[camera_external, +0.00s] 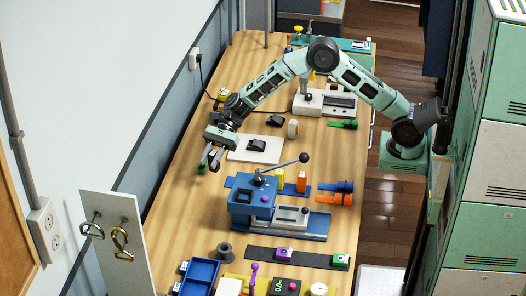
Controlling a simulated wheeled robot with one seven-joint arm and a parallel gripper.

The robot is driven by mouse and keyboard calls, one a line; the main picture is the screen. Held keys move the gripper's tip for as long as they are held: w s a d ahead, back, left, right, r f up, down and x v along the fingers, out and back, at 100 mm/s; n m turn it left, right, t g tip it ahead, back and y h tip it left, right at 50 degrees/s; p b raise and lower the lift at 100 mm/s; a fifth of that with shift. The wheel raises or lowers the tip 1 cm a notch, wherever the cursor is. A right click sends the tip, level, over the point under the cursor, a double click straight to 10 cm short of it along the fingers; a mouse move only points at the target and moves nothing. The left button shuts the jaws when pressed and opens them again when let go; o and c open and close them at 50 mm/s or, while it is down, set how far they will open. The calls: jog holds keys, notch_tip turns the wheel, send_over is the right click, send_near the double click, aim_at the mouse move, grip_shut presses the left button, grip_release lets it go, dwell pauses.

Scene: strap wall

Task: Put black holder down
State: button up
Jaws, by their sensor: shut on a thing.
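My gripper (211,161) points down over the left side of the wooden bench, left of a white board. It is shut on a small dark piece (203,168) with green on it, which I take for the black holder. The piece is at the fingertips and partly hidden by them. Its shape is too small to make out, and I cannot tell whether it touches the bench.
The white board (240,154) bears a black part (257,146). A blue vise-like fixture (252,197) with a raised black-knobbed lever stands nearer the camera. A black flanged cylinder (223,251) stands near a blue tray (198,275). Bare wood (184,205) lies left of the fixture.

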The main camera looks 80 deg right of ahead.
jog(key=w+a+m+t+b, duration=0.1)
jog(key=w+a, duration=0.4)
jog(key=w, duration=0.2)
notch_tip(320, 180, down, 9)
jog(key=shift+f, duration=0.1)
jog(key=shift+f, duration=0.15)
jog(key=o, duration=1)
jog(key=shift+o, duration=0.2)
